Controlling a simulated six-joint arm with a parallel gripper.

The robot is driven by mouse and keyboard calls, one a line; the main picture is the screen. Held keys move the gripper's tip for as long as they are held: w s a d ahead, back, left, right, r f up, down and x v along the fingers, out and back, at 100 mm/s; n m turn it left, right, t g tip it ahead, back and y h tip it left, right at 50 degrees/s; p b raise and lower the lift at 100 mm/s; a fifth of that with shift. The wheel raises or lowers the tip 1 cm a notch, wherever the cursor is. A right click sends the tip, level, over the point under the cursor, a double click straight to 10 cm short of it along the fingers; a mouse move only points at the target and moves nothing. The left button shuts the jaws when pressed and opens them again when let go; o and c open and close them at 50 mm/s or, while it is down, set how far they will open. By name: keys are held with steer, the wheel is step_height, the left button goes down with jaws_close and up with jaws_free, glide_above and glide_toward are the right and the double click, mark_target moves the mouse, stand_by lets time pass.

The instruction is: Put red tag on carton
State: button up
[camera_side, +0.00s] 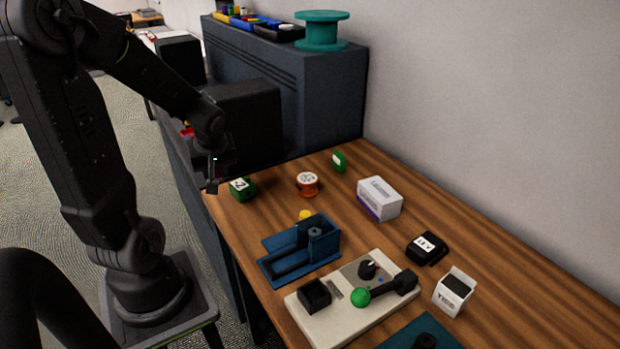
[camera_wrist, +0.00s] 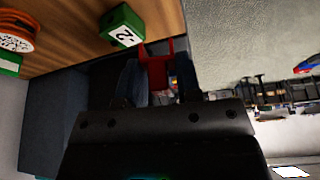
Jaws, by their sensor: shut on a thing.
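My gripper (camera_side: 213,185) is above the table's far left edge, near a green block with a white label (camera_side: 242,188). In the wrist view, my gripper (camera_wrist: 158,74) is shut on the red tag (camera_wrist: 156,66), which sits between the two fingers. I cannot clearly make out the tag in the side view. A white and purple carton (camera_side: 378,198) stands on the table to the right, well apart from my gripper. A smaller white box (camera_side: 454,291) with dark print stands nearer the front right.
An orange spool (camera_side: 307,184), a small green block (camera_side: 339,161), a blue fixture (camera_side: 300,250), a black labelled block (camera_side: 427,248) and a pale control panel (camera_side: 350,298) with a green-knobbed lever stand on the table. A dark cabinet (camera_side: 290,85) rises behind. Bare wood lies between items.

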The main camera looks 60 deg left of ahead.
steer(key=w+r+m+t, duration=0.1)
steer(key=w+r+m, duration=0.2)
steer(key=w, duration=1)
steer(key=m+t+h, duration=0.1)
steer(key=m, duration=0.3)
glide_above(380, 186)
steer(key=s, duration=0.1)
steer(key=f, duration=0.3)
steer(key=shift+s+d+f, duration=0.1)
steer(key=shift+s+d, duration=0.05)
steer(key=shift+d, duration=0.05)
steer(key=shift+w+d+f, duration=0.2)
steer(key=shift+d+f, duration=0.1)
steer(key=shift+f, duration=1.95)
steer(key=shift+f, duration=0.1)
steer(key=o, duration=0.9)
